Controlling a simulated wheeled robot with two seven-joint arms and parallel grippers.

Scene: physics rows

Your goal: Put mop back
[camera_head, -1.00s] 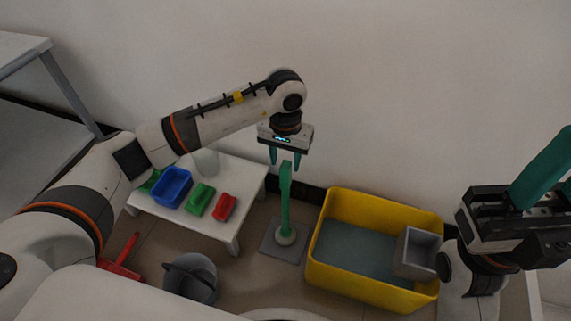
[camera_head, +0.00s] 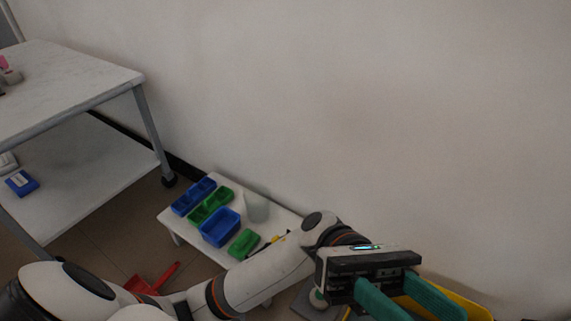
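My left gripper (camera_head: 408,306) is at the lower right, raised and close to the camera. Its two teal fingers are apart, with nothing visible between them. Behind it, a grey base plate (camera_head: 301,302) with a pale round foot (camera_head: 318,299) shows partly on the floor. The green upright handle seen on this base earlier is not visible now; the arm and gripper cover that area. I cannot make out a mop head. My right gripper is out of view.
A low white table (camera_head: 181,229) holds blue and green trays and a pale cup (camera_head: 257,207). A grey shelf unit (camera_head: 70,86) stands left. A red dustpan (camera_head: 152,283) lies on the floor. A yellow tub (camera_head: 474,309) is mostly hidden at lower right.

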